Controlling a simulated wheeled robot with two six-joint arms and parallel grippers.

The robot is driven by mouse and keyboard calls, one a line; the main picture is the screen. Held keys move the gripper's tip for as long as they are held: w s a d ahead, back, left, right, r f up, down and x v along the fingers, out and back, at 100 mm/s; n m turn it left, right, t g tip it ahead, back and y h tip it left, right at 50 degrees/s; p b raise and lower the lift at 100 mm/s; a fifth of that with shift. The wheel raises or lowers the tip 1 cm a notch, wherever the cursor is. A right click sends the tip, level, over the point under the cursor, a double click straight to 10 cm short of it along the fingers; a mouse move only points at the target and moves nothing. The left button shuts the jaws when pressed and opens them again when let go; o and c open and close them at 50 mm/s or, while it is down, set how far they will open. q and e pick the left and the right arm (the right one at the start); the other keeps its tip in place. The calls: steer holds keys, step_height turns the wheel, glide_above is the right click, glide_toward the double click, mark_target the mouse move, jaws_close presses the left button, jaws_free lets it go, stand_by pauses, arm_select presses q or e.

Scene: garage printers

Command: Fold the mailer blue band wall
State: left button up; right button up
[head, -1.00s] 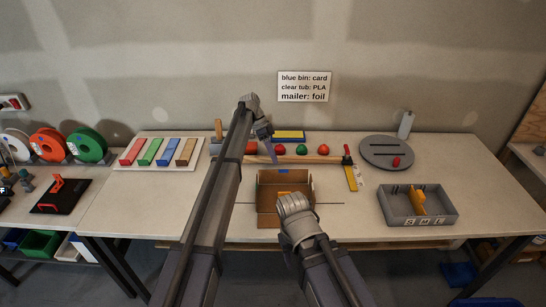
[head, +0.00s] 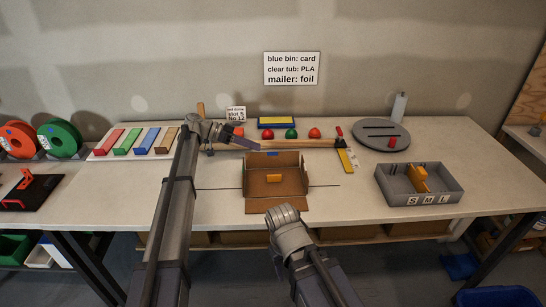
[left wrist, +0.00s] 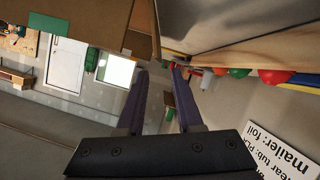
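The mailer (head: 259,205) is an open brown cardboard box at the middle of the bench, its walls standing. A small blue mark shows at the top of its back wall (head: 285,159). A small orange-yellow block (head: 274,178) lies inside. My left gripper (head: 256,146) has its purple fingers pointing right, by the mailer's back left corner. In the left wrist view its fingers (left wrist: 158,82) are apart with nothing held between them; a brown panel (left wrist: 85,12) shows just beyond. My right gripper (head: 284,216) is in front of the mailer; its fingers are hidden.
Behind the mailer lie a long wooden bar (head: 312,143), red and green domes (head: 291,133) and a blue-yellow pad (head: 279,122). A grey tray (head: 390,194) and slotted disc (head: 380,128) are right. A board of coloured bars (head: 104,154) is left.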

mark_target(273, 160)
arm_select(q)
steer(key=b+x, duration=0.2)
steer(key=x, duration=0.4)
steer(key=shift+d+f, duration=0.2)
steer(key=shift+d, duration=0.05)
steer(key=shift+s+d+f+b, duration=0.1)
steer(key=shift+d+b, duration=0.3)
steer(key=shift+d, duration=0.2)
steer(key=shift+c, duration=0.2)
jaws_close()
stand_by(0.5)
